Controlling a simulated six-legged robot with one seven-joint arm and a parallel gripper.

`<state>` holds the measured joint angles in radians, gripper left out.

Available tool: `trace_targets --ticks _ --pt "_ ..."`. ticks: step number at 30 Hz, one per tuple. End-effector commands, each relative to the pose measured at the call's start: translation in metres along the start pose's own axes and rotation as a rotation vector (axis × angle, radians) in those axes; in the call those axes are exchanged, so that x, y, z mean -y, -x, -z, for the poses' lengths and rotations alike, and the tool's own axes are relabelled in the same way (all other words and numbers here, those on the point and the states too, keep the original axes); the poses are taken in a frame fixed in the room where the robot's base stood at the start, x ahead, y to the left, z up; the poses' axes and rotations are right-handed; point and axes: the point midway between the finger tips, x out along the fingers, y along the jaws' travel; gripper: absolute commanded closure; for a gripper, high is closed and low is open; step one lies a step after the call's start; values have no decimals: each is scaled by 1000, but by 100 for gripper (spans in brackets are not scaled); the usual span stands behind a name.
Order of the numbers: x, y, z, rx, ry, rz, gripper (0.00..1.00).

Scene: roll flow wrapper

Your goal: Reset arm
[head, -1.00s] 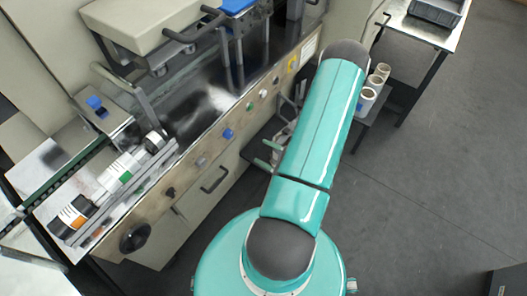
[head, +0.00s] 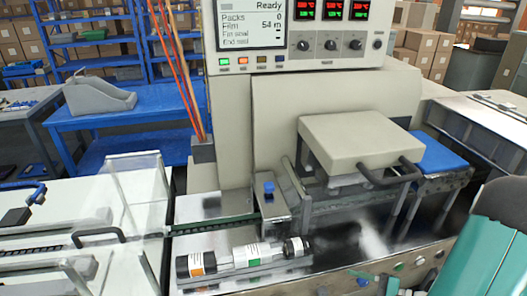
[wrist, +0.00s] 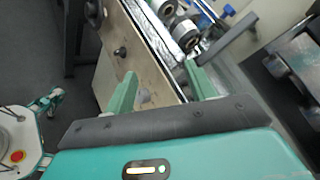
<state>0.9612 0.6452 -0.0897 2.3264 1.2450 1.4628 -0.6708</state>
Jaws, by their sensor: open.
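In the wrist view my gripper (wrist: 160,70) has its two green fingers spread apart, with nothing between them. Behind the fingers is the front panel of the wrapper machine (wrist: 143,58). In the head view only part of my teal arm (head: 480,255) shows, at the lower right edge. My gripper is out of the head view.
Dark-and-white rolls (head: 240,256) lie on the wrapper's front ledge; rolls (wrist: 184,32) also show near the fingers in the wrist view. A control screen (head: 249,24) reads Ready. A beige block (head: 362,140) with a handle overhangs the ledge. Blue shelves (head: 95,45) stand behind.

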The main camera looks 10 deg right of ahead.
Motion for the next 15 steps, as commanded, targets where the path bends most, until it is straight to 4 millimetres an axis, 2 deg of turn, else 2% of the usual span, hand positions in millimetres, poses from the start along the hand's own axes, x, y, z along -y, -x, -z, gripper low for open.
trace_targets --ticks 1,6,15 --pt "8 -10 -16 27 44 -76 45" --pt "16 -34 -64 89 172 -331 45" --pt "21 -53 -136 102 463 -739 45"
